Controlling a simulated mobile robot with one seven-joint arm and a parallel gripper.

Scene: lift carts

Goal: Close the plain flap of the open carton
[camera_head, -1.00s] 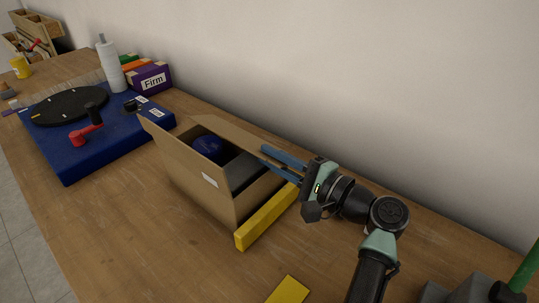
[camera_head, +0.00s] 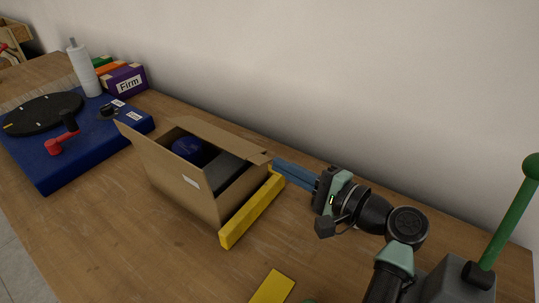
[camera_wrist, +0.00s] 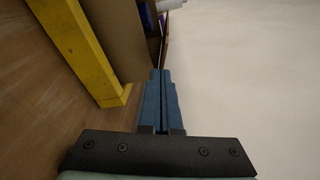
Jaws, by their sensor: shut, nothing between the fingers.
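The open brown carton (camera_head: 178,192) stands on the wooden bench, with a white label on its front. A dark blue round thing (camera_head: 188,146) and a grey block (camera_head: 222,171) show inside it. One flap (camera_head: 222,139) extends along the wall side; another raised edge shows at the left. I cannot tell which flap is plain. My gripper (camera_head: 273,162) is shut and empty, its blue fingers pointing at the carton's right rear corner. I cannot tell whether they touch it. In the wrist view the fingers (camera_wrist: 160,75) lie together beside the carton's brown wall (camera_wrist: 115,30).
A yellow bar (camera_head: 251,211) lies along the carton's right end, and a yellow plate (camera_head: 271,288) lies nearer. A blue base with a black disc (camera_head: 45,110) and red crank stands left. A green post (camera_head: 508,222) rises at right. The wall runs close behind.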

